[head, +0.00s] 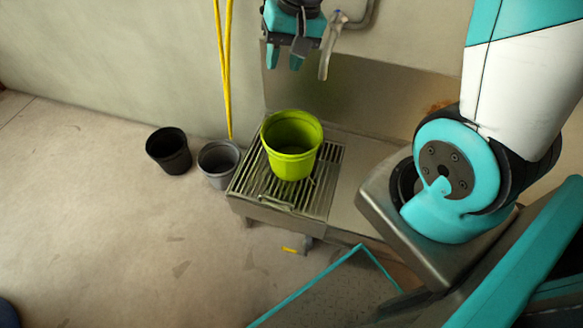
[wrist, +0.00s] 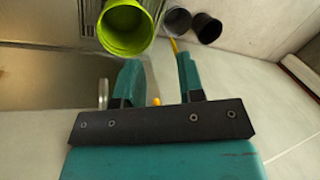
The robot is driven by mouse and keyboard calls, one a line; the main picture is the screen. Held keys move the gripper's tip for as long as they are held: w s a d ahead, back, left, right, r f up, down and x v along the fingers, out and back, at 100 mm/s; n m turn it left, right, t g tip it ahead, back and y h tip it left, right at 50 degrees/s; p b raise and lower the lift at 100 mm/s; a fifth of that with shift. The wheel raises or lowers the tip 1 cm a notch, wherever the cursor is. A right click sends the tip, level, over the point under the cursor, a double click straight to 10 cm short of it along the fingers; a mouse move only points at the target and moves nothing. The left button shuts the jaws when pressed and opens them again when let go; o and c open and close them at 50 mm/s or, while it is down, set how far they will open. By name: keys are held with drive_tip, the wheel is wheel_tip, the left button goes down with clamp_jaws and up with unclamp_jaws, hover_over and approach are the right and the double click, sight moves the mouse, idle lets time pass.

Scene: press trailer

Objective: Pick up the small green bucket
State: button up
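The small green bucket (head: 291,160) stands upright on a metal grate (head: 254,187). Its wide mouth faces up and looks empty. It also shows at the top of the wrist view (wrist: 127,28), left of the fingers and apart from them. My gripper (head: 284,60) is above and behind the bucket in the head view, pointing down near the wall. In the wrist view, its two teal fingers (wrist: 157,62) are spread with a gap between them. Nothing is held between them.
A black bucket (head: 170,152) and a grey bucket (head: 219,165) stand on the floor left of the grate. A metal tap (head: 330,48) is close beside my gripper. A yellow hose (head: 225,70) hangs along the wall. The floor at left is open.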

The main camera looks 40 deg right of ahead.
drive_tip(key=w+d+f+m+h+b, duration=0.15)
drive_tip(key=d+f+m+b, duration=0.45)
drive_tip(key=f, duration=0.9)
drive_tip(key=w+d+f+m+h+b, duration=0.1)
drive_tip(key=w+d+f+m+b, duration=0.1)
drive_tip(key=d+f+b, duration=0.8)
drive_tip(key=shift+y, duration=0.25)
drive_tip(key=shift+w+a+f+b, duration=0.1)
drive_tip(key=shift+w+f+b, duration=0.1)
drive_tip(key=shift+f, duration=2.65)
drive_tip(key=shift+w+a+f+b, duration=0.1)
drive_tip(key=shift+a+f+b, duration=0.1)
drive_tip(key=shift+f, duration=2.65)
drive_tip(key=shift+w+a+f+b, duration=0.1)
drive_tip(key=shift+f+b, duration=0.1)
drive_tip(key=shift+f, duration=2.65)
drive_tip(key=shift+c, duration=0.2)
